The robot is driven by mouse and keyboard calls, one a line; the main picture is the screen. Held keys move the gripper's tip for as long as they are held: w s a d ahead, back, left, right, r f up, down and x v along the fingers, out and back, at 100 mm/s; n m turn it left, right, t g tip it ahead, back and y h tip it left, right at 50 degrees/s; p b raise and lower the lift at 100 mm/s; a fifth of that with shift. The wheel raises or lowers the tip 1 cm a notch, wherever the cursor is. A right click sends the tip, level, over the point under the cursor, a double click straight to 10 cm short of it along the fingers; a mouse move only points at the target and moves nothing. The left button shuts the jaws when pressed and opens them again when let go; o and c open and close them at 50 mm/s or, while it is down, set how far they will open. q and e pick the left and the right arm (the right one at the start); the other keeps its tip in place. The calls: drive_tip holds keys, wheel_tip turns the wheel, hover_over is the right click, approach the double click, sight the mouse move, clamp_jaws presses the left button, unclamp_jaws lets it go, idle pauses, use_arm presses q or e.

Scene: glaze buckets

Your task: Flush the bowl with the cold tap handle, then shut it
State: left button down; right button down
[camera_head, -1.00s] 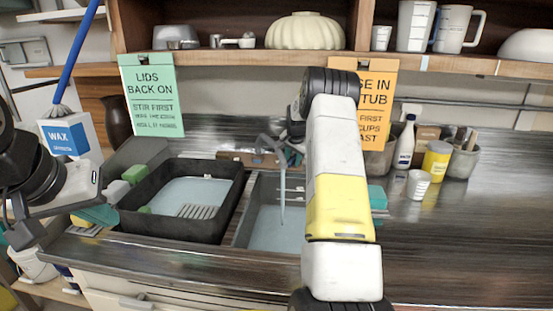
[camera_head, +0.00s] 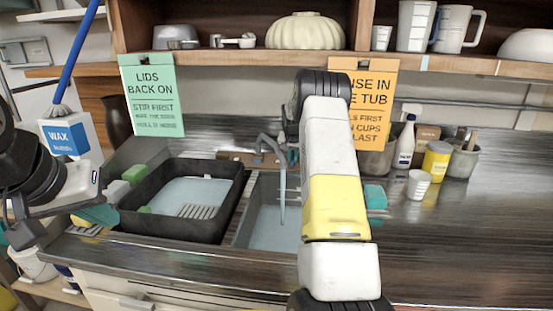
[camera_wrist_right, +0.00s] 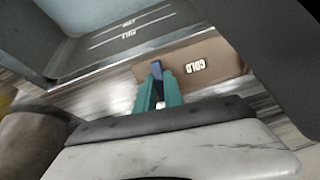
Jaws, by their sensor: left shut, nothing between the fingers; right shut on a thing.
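The right sink bowl (camera_head: 240,238) is grey with a pale blue bottom; marked lines show on its wall in the right wrist view (camera_wrist_right: 62,62). A grey spout (camera_head: 268,142) arches over it, and a thin bluish stream (camera_head: 283,205) appears to fall from it. In the right wrist view, the teal fingers of my right gripper (camera_wrist_right: 158,100) are shut on the dark blue cold tap handle (camera_wrist_right: 157,70), beside an upside-down COLD label (camera_wrist_right: 195,66). My left gripper (camera_head: 24,234) is at the far left, shut and empty, away from the sink.
A black-rimmed basin (camera_head: 232,200) holding a grey rack stands left of the bowl. A teal block (camera_head: 375,196) lies right of it. Bottles and cups, including a yellow jar (camera_head: 436,161), stand at back right. The right counter (camera_head: 470,240) is clear.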

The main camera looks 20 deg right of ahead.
drive_tip(key=c, duration=1.5)
unclamp_jaws()
drive_tip(key=shift+o, duration=0.2)
drive_tip(key=v, duration=0.7)
drive_tip(key=shift+s+r, duration=0.2)
drive_tip(key=shift+r, duration=0.1)
drive_tip(key=shift+a, duration=0.1)
